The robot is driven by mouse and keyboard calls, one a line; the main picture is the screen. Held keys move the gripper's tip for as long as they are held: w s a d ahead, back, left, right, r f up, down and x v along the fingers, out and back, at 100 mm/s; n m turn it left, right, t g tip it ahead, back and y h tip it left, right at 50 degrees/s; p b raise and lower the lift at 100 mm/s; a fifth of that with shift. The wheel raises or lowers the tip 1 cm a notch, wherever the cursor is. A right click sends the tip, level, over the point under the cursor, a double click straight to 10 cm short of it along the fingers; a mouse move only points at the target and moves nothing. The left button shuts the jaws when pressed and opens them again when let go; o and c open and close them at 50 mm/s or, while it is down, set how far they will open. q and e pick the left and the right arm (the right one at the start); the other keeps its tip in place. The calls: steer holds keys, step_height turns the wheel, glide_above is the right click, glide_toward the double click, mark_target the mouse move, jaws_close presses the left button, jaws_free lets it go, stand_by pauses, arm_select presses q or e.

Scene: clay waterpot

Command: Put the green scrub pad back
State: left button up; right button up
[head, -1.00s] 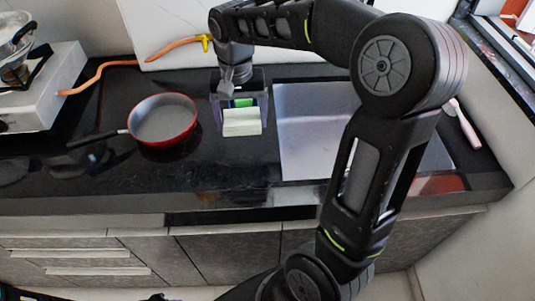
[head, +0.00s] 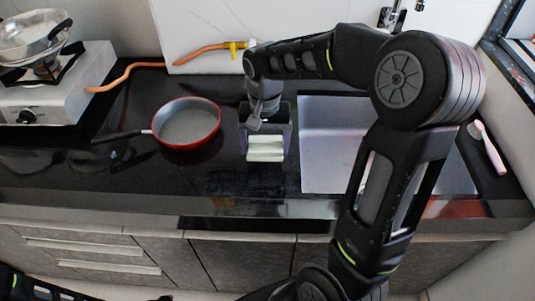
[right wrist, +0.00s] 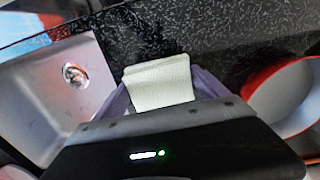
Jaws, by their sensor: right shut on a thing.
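The scrub pad (head: 265,148) is a small block whose visible face is pale, whitish green. It is over the black counter between the red pan and the sink. My right gripper (head: 266,142) is shut on it from above, with one finger on each side. In the right wrist view the pad (right wrist: 158,83) shows pale cream between the two purplish fingers (right wrist: 160,95). I cannot tell whether the pad touches the counter. My left gripper is out of view; only part of my left arm shows at the bottom left.
The red pan (head: 187,123) stands left of the pad, its handle pointing left. The sink (head: 330,150) is on the right. A white stove (head: 55,90) with an orange hose (head: 125,72) is at the left. A pink brush (head: 488,148) lies far right. The counter front (head: 230,185) is clear.

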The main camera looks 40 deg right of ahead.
mark_target(265, 155)
steer(key=shift+f, duration=1.9)
steer(key=shift+f, duration=0.2)
steer(key=o, duration=1.1)
step_height(265, 155, up, 12)
steer(key=shift+r, duration=0.25)
